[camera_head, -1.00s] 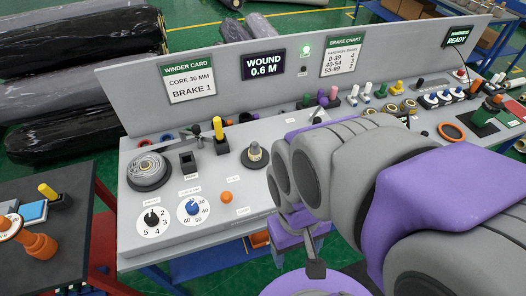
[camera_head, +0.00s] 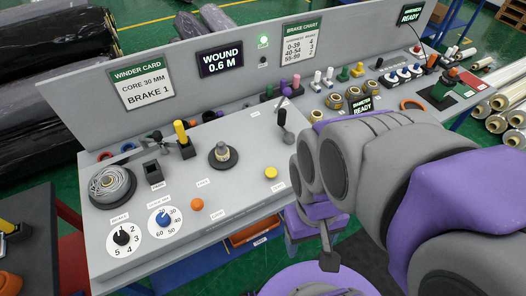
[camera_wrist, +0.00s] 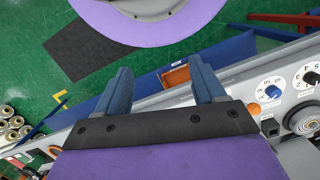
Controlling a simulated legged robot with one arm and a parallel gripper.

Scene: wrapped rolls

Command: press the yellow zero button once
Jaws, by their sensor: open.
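The yellow button (camera_head: 271,172) is a small round cap on the right part of the grey sloped console (camera_head: 240,190), near its front edge. It stands clear to the left of my arm in the head view. It does not show in the wrist view. My gripper (camera_wrist: 162,88) is open, with two blue fingers apart and nothing between them, over the console's front edge. An orange button (camera_head: 197,204) lies to the left of the yellow one and shows beside the right finger in the wrist view (camera_wrist: 254,108).
A black-handled lever (camera_head: 282,120) stands behind the yellow button. A spindle (camera_head: 222,155), a yellow-handled lever (camera_head: 181,134) and two dials (camera_head: 163,220) are further left. The back panel (camera_head: 160,100) carries a "WOUND 0.6 M" display (camera_head: 220,57). Several small pegs and rings fill the right side.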

